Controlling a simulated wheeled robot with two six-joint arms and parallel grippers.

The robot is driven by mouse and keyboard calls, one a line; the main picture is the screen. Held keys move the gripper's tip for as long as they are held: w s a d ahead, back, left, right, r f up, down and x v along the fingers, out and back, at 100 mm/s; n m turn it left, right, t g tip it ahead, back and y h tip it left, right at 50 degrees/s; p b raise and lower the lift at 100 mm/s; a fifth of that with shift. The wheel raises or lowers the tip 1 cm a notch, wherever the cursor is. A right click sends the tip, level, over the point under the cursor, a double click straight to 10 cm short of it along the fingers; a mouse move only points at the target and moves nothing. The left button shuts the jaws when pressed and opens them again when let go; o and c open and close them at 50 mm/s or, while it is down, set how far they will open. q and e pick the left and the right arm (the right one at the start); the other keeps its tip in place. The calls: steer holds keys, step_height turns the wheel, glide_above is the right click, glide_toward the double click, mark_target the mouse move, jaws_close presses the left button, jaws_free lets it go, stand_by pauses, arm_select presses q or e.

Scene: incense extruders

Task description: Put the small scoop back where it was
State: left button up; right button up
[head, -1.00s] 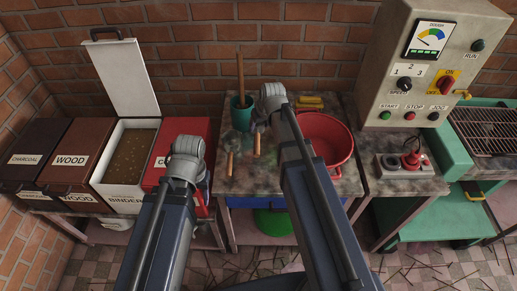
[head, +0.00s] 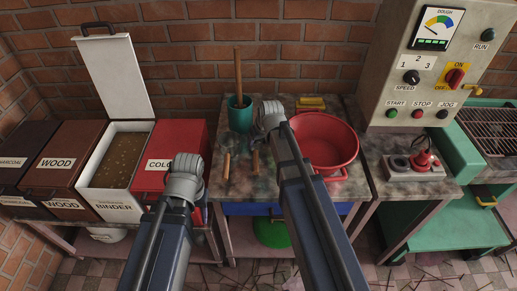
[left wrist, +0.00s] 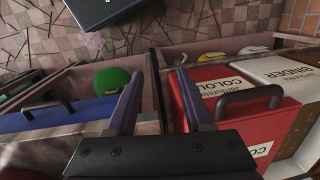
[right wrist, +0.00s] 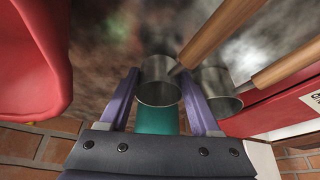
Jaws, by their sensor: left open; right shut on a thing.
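My right gripper (right wrist: 160,98) is shut on the small scoop (right wrist: 158,85), a metal cup with a wooden handle, seen between the fingers in the right wrist view. A second metal scoop (right wrist: 218,90), slightly larger, sits just outside the right finger. I cannot tell whether the held scoop touches the worktop. My left gripper (left wrist: 158,78) is open and empty, in front of the red colour bin (left wrist: 240,115).
A teal pot (head: 240,116) with a wooden stick stands at the worktop's back. A red basin (head: 326,142) is right of my right arm. The open binder bin (head: 122,165) is at left. The control box (head: 430,70) stands at right.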

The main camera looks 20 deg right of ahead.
steer(key=shift+f, duration=0.65)
arm_select(q)
steer(key=shift+f, duration=0.45)
arm_select(e)
steer(key=shift+r, duration=0.15)
arm_select(q)
steer(key=shift+f, duration=0.15)
arm_select(e)
steer(key=o, duration=1)
steer(key=shift+f, duration=0.25)
steer(key=o, duration=0.5)
steer(key=shift+r, duration=0.1)
